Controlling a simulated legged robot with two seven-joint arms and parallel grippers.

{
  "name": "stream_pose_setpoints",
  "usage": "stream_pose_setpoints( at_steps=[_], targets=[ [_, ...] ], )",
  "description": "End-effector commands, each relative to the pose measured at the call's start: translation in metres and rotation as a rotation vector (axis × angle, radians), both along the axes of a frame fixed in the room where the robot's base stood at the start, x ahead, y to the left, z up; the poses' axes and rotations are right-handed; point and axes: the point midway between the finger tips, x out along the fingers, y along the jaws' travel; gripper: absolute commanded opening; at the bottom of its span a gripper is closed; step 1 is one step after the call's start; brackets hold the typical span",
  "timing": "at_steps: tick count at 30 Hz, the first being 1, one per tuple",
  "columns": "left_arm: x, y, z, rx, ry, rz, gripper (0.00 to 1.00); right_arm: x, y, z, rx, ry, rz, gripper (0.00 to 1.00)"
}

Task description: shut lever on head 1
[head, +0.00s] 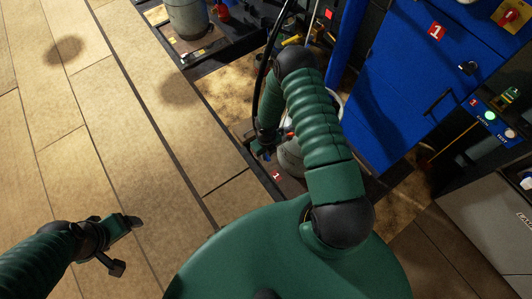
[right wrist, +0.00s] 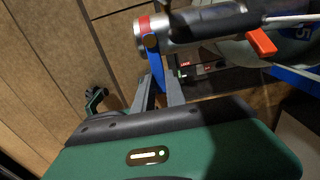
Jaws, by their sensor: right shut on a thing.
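A silver pipe fitting (right wrist: 190,28) with a red band crosses the top of the right wrist view. A blue lever (right wrist: 157,66) hangs from its end, by a round brass-coloured bolt. My right gripper (right wrist: 160,82) has its two fingers closed around this lever. In the head view my right gripper (head: 262,146) is small and dark, and partly hidden by the arm and hose. My left gripper (head: 124,246) is open and empty above the floor. A red label with a 1 (head: 276,175) lies just below the right gripper.
An orange handle (right wrist: 262,43) sits right of the fitting, over a grey container with blue marks (right wrist: 295,35). A blue cabinet (head: 400,90) and a panel with lit buttons (head: 490,116) stand at right. A grey bucket (head: 187,18) stands at the back. The left floor is clear.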

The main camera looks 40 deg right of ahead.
Motion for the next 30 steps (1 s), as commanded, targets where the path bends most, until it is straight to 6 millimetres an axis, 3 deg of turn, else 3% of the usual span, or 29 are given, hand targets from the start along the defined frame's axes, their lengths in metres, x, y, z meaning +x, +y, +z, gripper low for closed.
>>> stream_pose_setpoints(
  at_steps=[5,6,10,20,25,30],
  targets=[
    [0.0,0.0,0.0,0.0,0.0,0.0,0.8,0.005,-0.003,0.001,-0.005,-0.01,0.001,0.0],
    [0.0,0.0,0.0,0.0,0.0,0.0,0.8,0.005,-0.003,0.001,-0.005,-0.01,0.001,0.2],
    [0.0,0.0,0.0,0.0,0.0,0.0,0.8,0.003,-0.003,0.001,-0.004,-0.007,0.0,0.37],
    [0.0,0.0,0.001,0.0,0.0,0.0,0.8,0.001,-0.002,0.003,-0.003,-0.003,-0.001,0.38],
    [0.0,0.0,0.006,0.0,0.0,0.0,0.8,0.002,-0.003,0.031,-0.003,-0.005,-0.002,0.38],
    [0.0,0.0,0.017,0.0,0.0,0.0,0.8,0.002,-0.004,0.082,-0.002,-0.006,-0.004,0.38]
  ],
)
